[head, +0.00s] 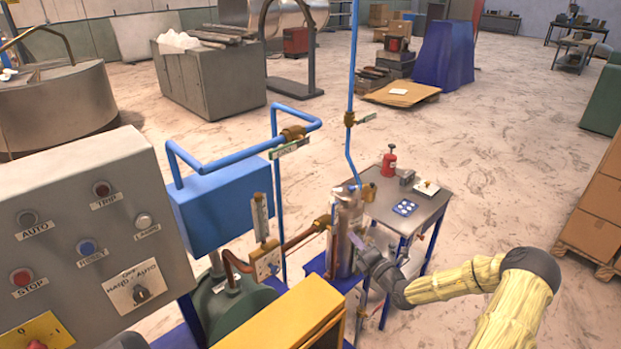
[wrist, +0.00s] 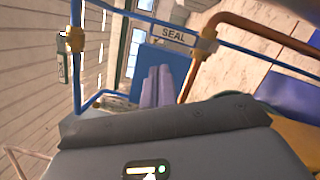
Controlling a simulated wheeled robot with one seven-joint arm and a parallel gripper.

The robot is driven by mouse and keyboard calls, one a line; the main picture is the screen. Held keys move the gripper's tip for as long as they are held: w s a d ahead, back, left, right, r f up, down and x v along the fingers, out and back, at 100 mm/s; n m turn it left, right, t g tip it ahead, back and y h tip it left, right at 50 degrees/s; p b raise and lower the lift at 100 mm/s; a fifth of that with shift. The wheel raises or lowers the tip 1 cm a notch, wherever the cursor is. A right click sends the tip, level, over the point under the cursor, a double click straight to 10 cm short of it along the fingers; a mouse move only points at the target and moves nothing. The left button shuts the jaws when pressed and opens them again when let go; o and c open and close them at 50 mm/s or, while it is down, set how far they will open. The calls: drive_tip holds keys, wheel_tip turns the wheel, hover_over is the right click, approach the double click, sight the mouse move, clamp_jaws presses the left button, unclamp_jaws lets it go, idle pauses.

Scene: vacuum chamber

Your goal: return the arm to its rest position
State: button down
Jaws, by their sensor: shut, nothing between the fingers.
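My arm, in a yellow sleeve with dark joints, reaches in from the lower right of the head view. My gripper (head: 355,238) is at its end, beside the upright metal cylinder (head: 345,225) among the pipes. I cannot tell whether it touches the cylinder. In the wrist view the pale purple fingers of my gripper (wrist: 157,82) are together, with nothing between them.
A grey control panel (head: 95,235) stands at the left, with a blue box (head: 215,205) and blue and copper pipes near my gripper. A small table (head: 405,210) holds a red bottle (head: 389,160). Cardboard boxes (head: 597,210) stand at the right edge. Open floor lies beyond the table.

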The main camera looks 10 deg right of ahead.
drive_tip(key=s+a+f+n+g+y+b, duration=0.2)
drive_tip(key=s+a+n+g+y+b, duration=0.1)
drive_tip(key=s+a+n+g, duration=0.6)
drive_tip(key=s+a+f+n+g+y+b, duration=0.25)
drive_tip(key=s+a+n+g, duration=0.3)
drive_tip(key=a+n, duration=0.65)
drive_tip(key=s+d+f+n+g+h+b, duration=0.25)
drive_tip(key=s+n+g+h, duration=0.2)
drive_tip(key=s+n, duration=0.55)
drive_tip(key=s+d+r+n+t+h+b, duration=0.3)
drive_tip(key=n+h, duration=0.4)
drive_tip(key=n, duration=0.6)
drive_tip(key=shift+s+d+r+n+b, duration=0.4)
drive_tip(key=shift+d+r+b, duration=0.25)
drive_tip(key=shift+d, duration=0.6)
drive_tip(key=shift+r, duration=0.1)
drive_tip(key=shift+w+a, duration=0.1)
drive_tip(key=shift+w, duration=0.1)
